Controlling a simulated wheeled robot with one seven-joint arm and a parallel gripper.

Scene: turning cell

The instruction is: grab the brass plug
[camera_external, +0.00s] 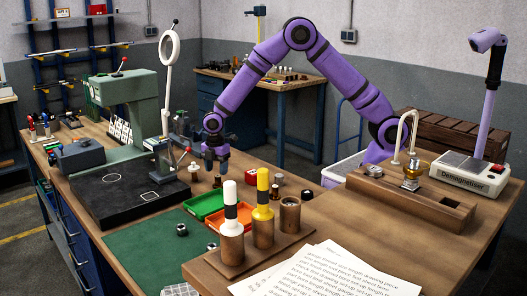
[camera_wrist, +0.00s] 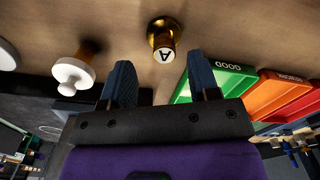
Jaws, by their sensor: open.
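The brass plug (camera_wrist: 163,38) stands on the wooden bench, its end marked with a letter A facing the wrist camera. My gripper (camera_wrist: 160,72) is open and empty. In the wrist view the plug shows just beyond the fingertips, roughly in line with the gap between them. In the external view my gripper (camera_external: 216,160) points down over the bench, and a small brownish piece (camera_external: 217,181) just below it appears to be the plug.
A white-topped knob (camera_wrist: 73,74) stands left of the plug. A green tray (camera_wrist: 220,82) marked GOOD and an orange tray (camera_wrist: 280,95) lie to the right.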

